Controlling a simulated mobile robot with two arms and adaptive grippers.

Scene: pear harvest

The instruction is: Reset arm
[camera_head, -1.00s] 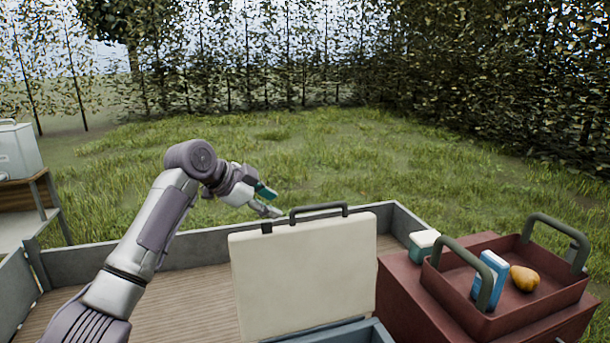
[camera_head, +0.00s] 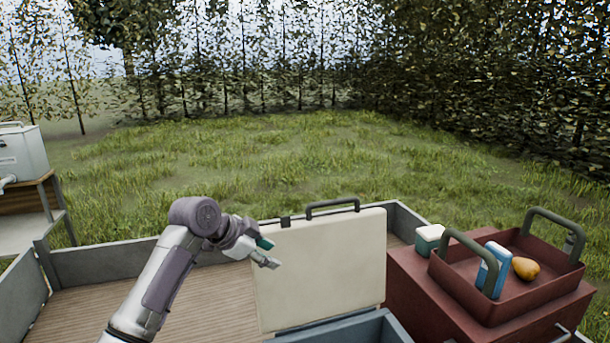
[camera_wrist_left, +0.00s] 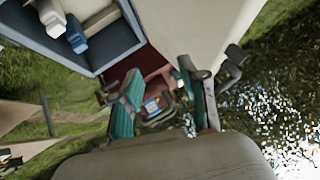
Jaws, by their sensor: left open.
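My left gripper (camera_head: 268,253) is open with nothing between its fingers. My left arm reaches in from the lower left of the head view. My right arm and gripper are not in view.
A red tray (camera_head: 520,308) with tall handles holds a yellow pear (camera_head: 525,268) and a blue-and-white carton (camera_head: 493,270). It stands on a dark red chest (camera_head: 410,290), beside a small green-and-white box (camera_head: 429,238). The wooden cart bed (camera_head: 150,300) is clear at left.

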